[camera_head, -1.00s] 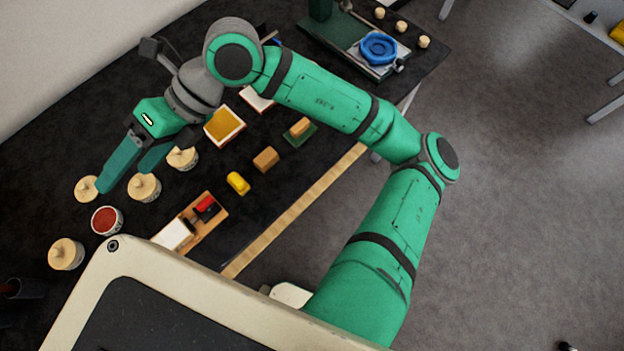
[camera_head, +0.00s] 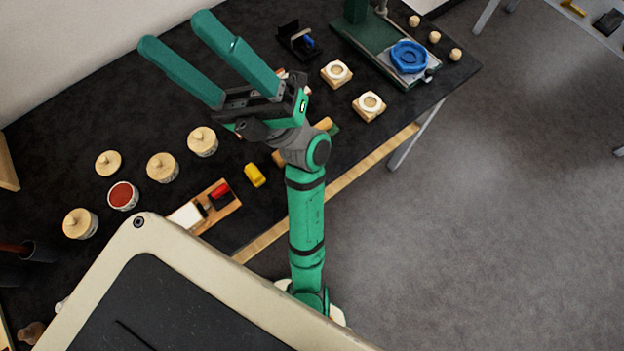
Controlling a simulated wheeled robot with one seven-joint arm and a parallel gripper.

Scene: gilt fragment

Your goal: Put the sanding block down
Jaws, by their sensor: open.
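My gripper (camera_head: 178,32) is open and empty, raised above the back of the dark table, its two long green fingers pointing up and left. Two tan blocks show in part beside my wrist: one block (camera_head: 279,158) at its left, and another block (camera_head: 324,124) at its right with a bit of green pad (camera_head: 334,130). Either may be the sanding block; I cannot tell which. My wrist hides much of both. Nothing is between the fingers.
The dark table (camera_head: 60,165) holds several lidded jars (camera_head: 162,167), an open red jar (camera_head: 123,196), a yellow piece (camera_head: 254,175), and a wooden tray (camera_head: 228,212) with a red item.

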